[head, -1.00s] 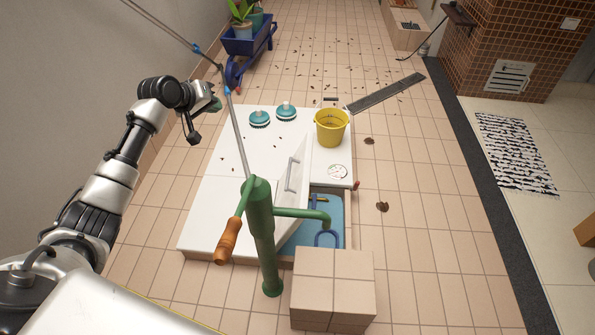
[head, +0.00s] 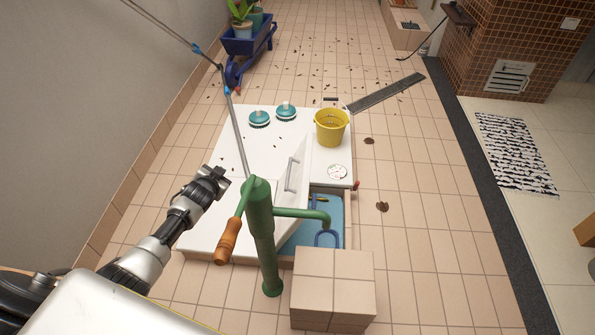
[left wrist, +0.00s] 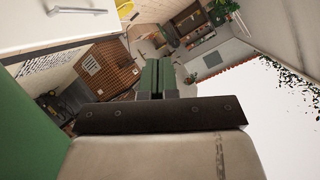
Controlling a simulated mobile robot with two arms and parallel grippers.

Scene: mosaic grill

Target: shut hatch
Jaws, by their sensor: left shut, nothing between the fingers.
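The hatch (head: 296,178) is a white lid standing open, tilted up steeply from the white platform (head: 225,222), with a grey bar handle (head: 290,174) on its face. Beside it is the uncovered opening (head: 302,238) with a blue inside. My left gripper (head: 216,178) is over the platform, left of the hatch and apart from it. In the left wrist view its green fingers (left wrist: 157,76) are shut and empty, and a white panel (left wrist: 40,32) with a bar handle (left wrist: 76,11) shows at upper left. My right gripper is not in view.
A green pump (head: 262,235) with a wooden-ended handle (head: 228,240) stands in front of the hatch, close to my left arm. A yellow bucket (head: 331,128) and two teal-topped objects (head: 259,119) stand on the platform's back part.

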